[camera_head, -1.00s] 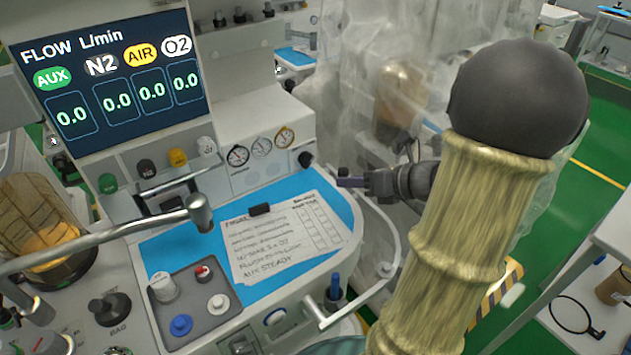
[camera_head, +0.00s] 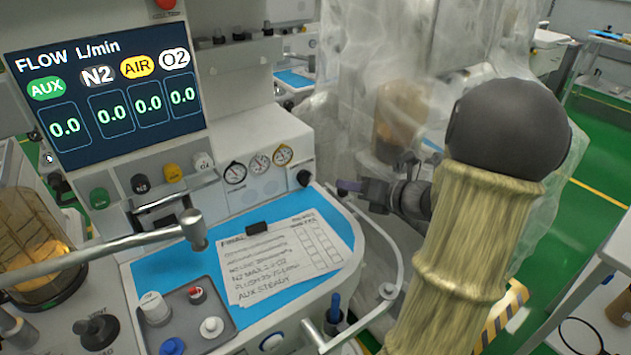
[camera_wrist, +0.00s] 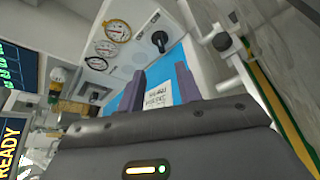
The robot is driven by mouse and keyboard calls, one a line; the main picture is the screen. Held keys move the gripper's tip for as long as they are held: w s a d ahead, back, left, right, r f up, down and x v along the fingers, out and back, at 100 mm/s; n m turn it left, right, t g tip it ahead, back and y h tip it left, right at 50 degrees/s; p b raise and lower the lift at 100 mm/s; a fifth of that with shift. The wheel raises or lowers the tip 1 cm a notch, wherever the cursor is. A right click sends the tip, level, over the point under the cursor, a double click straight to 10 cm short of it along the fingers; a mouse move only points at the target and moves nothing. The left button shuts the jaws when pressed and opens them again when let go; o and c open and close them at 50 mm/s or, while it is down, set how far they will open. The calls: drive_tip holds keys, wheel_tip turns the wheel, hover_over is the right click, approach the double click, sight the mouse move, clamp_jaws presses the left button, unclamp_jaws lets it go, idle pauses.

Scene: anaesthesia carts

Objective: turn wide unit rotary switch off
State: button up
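The rotary switch is a black knob (camera_head: 304,178) at the right end of the white gauge panel. In the wrist view the knob (camera_wrist: 160,41) shows a dark pointer-shaped grip on a pale face, above and beyond the fingers. My gripper (camera_head: 345,187) is just right of the knob in the head view, apart from it. In the wrist view my gripper's two purple-grey fingers (camera_wrist: 161,85) stand apart with nothing held between them. The blue worktop and part of a paper show through the gap.
Round gauges (camera_head: 260,164) sit left of the knob. A blue worktop (camera_head: 190,262) below carries a written sheet (camera_head: 280,262). A curved white rail (camera_head: 385,250) runs along the worktop's right side. A metal boom (camera_head: 110,252) crosses at left. Clear plastic sheeting (camera_head: 365,60) hangs behind my gripper.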

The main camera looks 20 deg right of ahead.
sight(310, 178)
drive_tip(key=b+x, duration=0.1)
drive_tip(key=x, duration=1.1)
drive_tip(key=shift+w, duration=0.15)
clamp_jaws()
